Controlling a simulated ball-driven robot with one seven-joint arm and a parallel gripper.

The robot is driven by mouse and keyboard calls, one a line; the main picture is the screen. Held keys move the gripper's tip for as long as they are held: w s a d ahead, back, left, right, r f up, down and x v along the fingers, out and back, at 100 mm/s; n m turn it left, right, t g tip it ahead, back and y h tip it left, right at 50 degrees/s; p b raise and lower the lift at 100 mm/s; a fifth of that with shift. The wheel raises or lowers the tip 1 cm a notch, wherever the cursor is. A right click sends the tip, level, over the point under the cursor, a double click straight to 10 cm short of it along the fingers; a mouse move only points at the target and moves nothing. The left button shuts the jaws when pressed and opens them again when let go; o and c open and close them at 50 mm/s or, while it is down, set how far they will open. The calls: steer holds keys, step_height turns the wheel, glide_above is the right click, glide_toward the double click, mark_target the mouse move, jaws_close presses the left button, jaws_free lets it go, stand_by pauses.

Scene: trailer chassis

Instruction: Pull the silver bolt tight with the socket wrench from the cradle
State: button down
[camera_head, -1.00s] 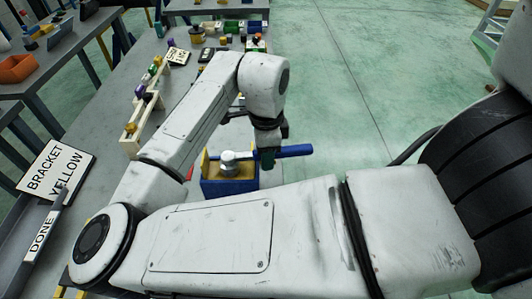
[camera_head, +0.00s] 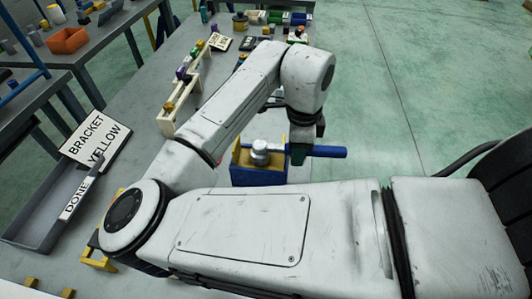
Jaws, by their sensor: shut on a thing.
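The socket wrench has a blue handle (camera_head: 328,151) pointing right and a silver round head (camera_head: 260,153). The head sits at the top of a blue block (camera_head: 258,178) with a yellow upright plate (camera_head: 240,157), at the table's right edge. My gripper (camera_head: 300,153) points down and is shut on the wrench handle just right of the head. The silver bolt cannot be made out; the head may cover it. My arm hides the lower front of the block.
A sign reading BRACKET YELLOW (camera_head: 95,140) stands by a grey tray (camera_head: 35,222) labelled DONE at left. A cream rack (camera_head: 185,108) with coloured pieces stands behind my arm. Several small items lie at the table's far end. The green floor (camera_head: 440,80) at right is clear.

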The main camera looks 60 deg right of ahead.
steer(key=shift+s+a+m, duration=0.2)
steer(key=shift+a+m, duration=0.15)
steer(key=shift+m, duration=0.25)
steer(key=shift+s+a+m+b, duration=0.15)
steer(key=shift+a+m+b, duration=0.5)
steer(key=shift+m, duration=0.25)
steer(key=shift+a, duration=0.1)
steer(key=shift+a+m+b, duration=0.45)
steer(key=shift+a+m, duration=0.2)
steer(key=shift+m, duration=0.25)
steer(key=shift+d, duration=0.2)
steer(key=shift+r+p, duration=0.15)
steer(key=shift+p, duration=0.15)
